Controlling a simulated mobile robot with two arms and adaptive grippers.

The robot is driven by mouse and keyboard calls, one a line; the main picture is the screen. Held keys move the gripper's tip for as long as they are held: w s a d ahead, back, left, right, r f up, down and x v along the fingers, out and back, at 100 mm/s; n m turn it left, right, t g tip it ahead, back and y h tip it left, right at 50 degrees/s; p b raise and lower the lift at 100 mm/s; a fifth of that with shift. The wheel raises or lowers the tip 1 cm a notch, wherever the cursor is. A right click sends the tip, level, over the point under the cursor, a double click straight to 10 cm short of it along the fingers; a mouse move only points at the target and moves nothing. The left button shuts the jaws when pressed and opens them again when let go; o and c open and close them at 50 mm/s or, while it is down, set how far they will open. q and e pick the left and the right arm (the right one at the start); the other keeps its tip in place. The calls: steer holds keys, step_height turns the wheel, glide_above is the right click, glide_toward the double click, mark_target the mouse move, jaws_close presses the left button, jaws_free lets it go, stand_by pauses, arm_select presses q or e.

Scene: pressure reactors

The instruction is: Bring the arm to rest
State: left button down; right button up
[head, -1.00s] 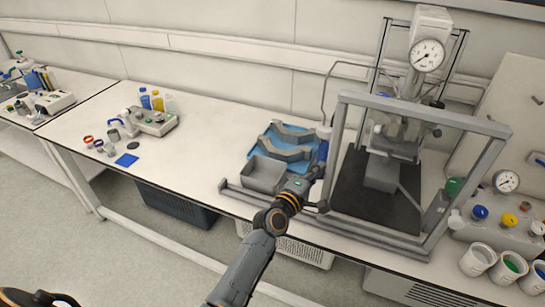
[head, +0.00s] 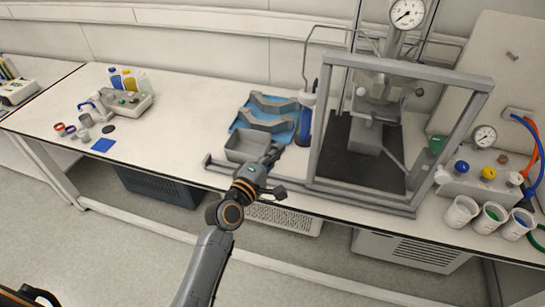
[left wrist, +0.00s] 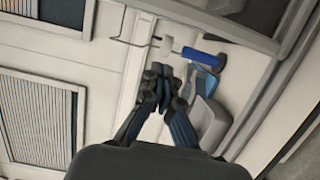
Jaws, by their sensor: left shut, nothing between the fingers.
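My left arm comes up from the bottom of the head view. Its gripper (head: 274,154) is shut and empty, in front of the reactor bench beside the right end of a grey tray (head: 233,156). In the left wrist view the dark fingers (left wrist: 165,74) are together with nothing between them. The grey tray also shows there (left wrist: 212,122), to the right of the fingers. I cannot tell from the head view how high the gripper is above the bench edge. My right gripper is not in view.
A framed reactor enclosure (head: 325,125) stands right of the gripper. White cups (head: 460,212) stand at the right. The bench middle (head: 185,125) is clear.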

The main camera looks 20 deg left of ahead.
arm_select(q)
steer(key=shift+v, duration=0.85)
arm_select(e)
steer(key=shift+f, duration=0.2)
arm_select(q)
steer(key=s+f+m+g+y, duration=0.1)
steer(key=s+f+m+g, duration=0.3)
steer(key=f, duration=0.9)
steer(key=s+a+f+m+g+y+b, duration=0.15)
steer(key=s+f, duration=0.45)
steer(key=f, duration=0.7)
steer(key=s+f+m+g, duration=0.2)
steer(key=s+f+g, duration=0.15)
steer(key=f, duration=0.95)
steer(key=s+a+f+m+g, duration=0.2)
steer(key=s+f, duration=0.4)
steer(key=s, duration=0.6)
steer(key=s+a+f+m+g+y, duration=0.1)
steer(key=s+a+f+m+g, duration=0.2)
steer(key=s+f, duration=0.4)
steer(key=s+a+f+m+g+y+b, duration=0.1)
steer(key=s+f+m, duration=0.4)
steer(key=s, duration=1.2)
steer(key=shift+s+a+f+g, duration=0.25)
steer(key=shift+a+f+g, duration=0.45)
steer(key=shift+a+f, duration=0.3)
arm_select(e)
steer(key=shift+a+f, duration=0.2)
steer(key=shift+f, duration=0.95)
